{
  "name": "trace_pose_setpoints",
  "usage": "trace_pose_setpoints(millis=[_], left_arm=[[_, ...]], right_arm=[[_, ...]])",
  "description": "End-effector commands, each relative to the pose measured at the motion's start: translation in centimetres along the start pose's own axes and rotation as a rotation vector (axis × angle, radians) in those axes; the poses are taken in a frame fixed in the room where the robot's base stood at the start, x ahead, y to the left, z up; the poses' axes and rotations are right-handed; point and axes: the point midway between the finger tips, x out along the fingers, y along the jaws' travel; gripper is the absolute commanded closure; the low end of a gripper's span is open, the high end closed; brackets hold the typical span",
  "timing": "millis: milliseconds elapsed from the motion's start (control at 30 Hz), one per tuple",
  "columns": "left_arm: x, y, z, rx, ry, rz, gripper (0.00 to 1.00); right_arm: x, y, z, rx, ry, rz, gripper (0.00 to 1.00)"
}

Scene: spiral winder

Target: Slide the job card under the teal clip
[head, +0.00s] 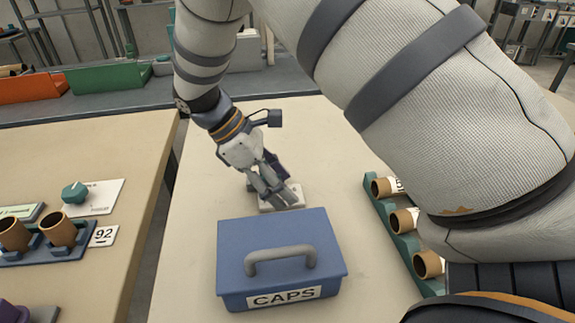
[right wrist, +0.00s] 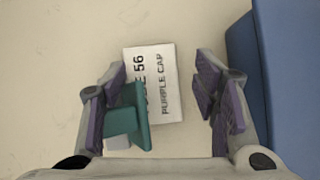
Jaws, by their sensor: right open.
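The white job card (right wrist: 163,84) lies on the tabletop in the right wrist view, with "PURPLE CAP" and "56" printed on it; part of its lettering is covered. The teal clip (right wrist: 128,118), with a pale grey block at its lower end, overlaps the card's lower left side in that view. I cannot tell whether the card is beneath it or only behind it. My right gripper (head: 276,193) is open, its purple-padded fingers on either side of the card and clip. In the head view its fingers hide most of the pale piece below. My left gripper is not in view.
A blue CAPS box (head: 281,262) with a grey handle stands just in front of my right gripper. A green rack (head: 398,240) of tan tubes is at the right, partly hidden by my arm. A left table holds another tube rack and a teal knob (head: 75,192).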

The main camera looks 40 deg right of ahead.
Motion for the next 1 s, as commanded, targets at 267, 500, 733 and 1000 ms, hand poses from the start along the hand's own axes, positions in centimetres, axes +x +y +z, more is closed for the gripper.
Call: trace_pose_setpoints(millis=[267, 500, 733, 1000], left_arm=[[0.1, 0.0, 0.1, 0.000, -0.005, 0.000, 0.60], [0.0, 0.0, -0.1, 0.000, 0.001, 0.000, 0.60], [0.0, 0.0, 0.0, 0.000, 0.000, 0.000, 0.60], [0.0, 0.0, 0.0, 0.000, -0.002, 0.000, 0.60]], right_arm=[[-3.6, -0.8, -6.6, -0.098, 0.194, 0.081, 0.34], [-8.0, -0.4, -2.6, -0.048, 0.116, 0.050, 0.34], [-10.7, -0.2, 0.4, -0.008, 0.041, 0.013, 0.34], [-11.4, -0.1, 1.4, 0.005, 0.015, -0.001, 0.34]])
